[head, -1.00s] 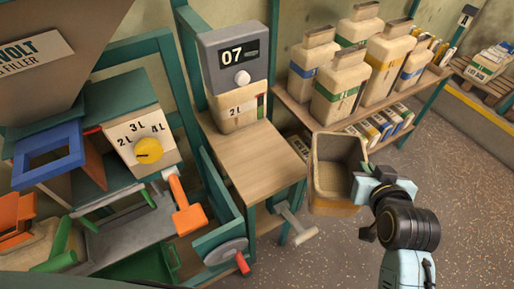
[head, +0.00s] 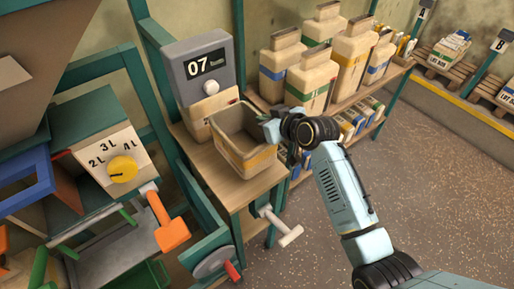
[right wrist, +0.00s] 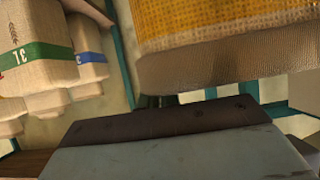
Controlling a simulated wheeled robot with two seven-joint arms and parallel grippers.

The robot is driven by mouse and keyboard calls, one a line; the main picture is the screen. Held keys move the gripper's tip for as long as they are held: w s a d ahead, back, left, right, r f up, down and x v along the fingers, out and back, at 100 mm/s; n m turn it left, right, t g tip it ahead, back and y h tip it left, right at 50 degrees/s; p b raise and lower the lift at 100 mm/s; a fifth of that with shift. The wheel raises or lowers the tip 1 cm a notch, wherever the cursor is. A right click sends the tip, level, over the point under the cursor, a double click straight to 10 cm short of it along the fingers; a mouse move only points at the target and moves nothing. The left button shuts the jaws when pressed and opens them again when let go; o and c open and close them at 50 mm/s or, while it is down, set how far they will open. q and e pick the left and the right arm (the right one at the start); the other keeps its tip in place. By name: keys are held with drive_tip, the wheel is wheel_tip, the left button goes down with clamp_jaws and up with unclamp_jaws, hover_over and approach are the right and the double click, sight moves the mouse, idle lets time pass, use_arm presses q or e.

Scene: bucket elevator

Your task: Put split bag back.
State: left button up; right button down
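An open-topped tan woven container with a yellow band (head: 245,157), like an open bag or bin, is at the wooden table (head: 203,158), in front of the display unit (head: 200,70). My right gripper (head: 271,131) is at its right rim and appears shut on it. The container's woven side (right wrist: 225,50) fills the upper right of the right wrist view. I cannot tell whether its base touches the table. No split shows clearly on any bag. My left gripper is not in view.
Tan bags with coloured bands (head: 308,87) stand on the shelf behind. A red-orange lever (head: 168,222), a yellow dial (head: 122,168) and a crank handle (head: 280,226) crowd the left and front. Pallets with packs (head: 448,50) stand far right; open floor lies at right.

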drive_tip(key=shift+f+b, duration=0.5)
drive_tip(key=shift+f, duration=2.85)
drive_tip(key=shift+f, duration=0.15)
drive_tip(key=c, duration=1.6)
unclamp_jaws()
drive_tip(key=shift+s+d+r, duration=0.2)
drive_tip(key=shift+r, duration=0.15)
drive_tip(key=p+v, duration=0.2)
drive_tip(key=v, duration=0.9)
drive_tip(key=shift+s+r, duration=0.1)
drive_tip(key=shift+s, duration=0.15)
drive_tip(key=shift+d, duration=0.1)
